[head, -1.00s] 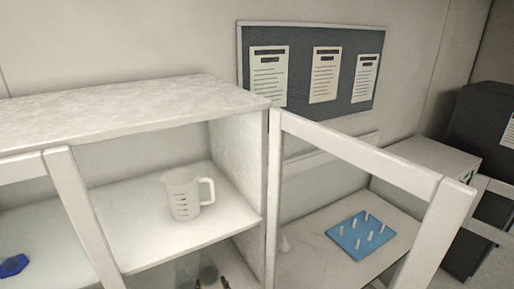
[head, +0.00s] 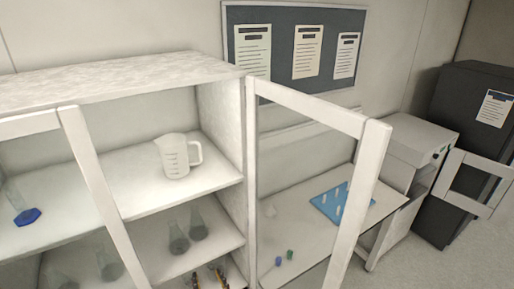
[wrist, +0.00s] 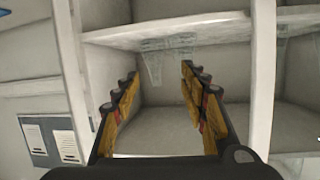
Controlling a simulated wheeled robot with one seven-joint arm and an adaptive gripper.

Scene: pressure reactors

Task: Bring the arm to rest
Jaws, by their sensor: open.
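My gripper shows at the bottom edge of the head view (head: 208,276), where only the dark and yellow finger tips are visible, in front of the lower part of the open cabinet. In the wrist view my gripper (wrist: 157,82) has its two yellow-and-black fingers spread apart with nothing between them. The wrist picture looks upside down. Past the fingertips it shows a cabinet shelf (wrist: 215,27) and clear glassware (wrist: 155,62). Most of my arm is hidden.
The cabinet (head: 130,72) holds a white jug (head: 176,157) and several glass flasks (head: 197,224). Its open glass door frame (head: 310,105) stands to the right. Beyond are a blue peg rack (head: 326,208) on a bench and a dark cabinet (head: 465,120).

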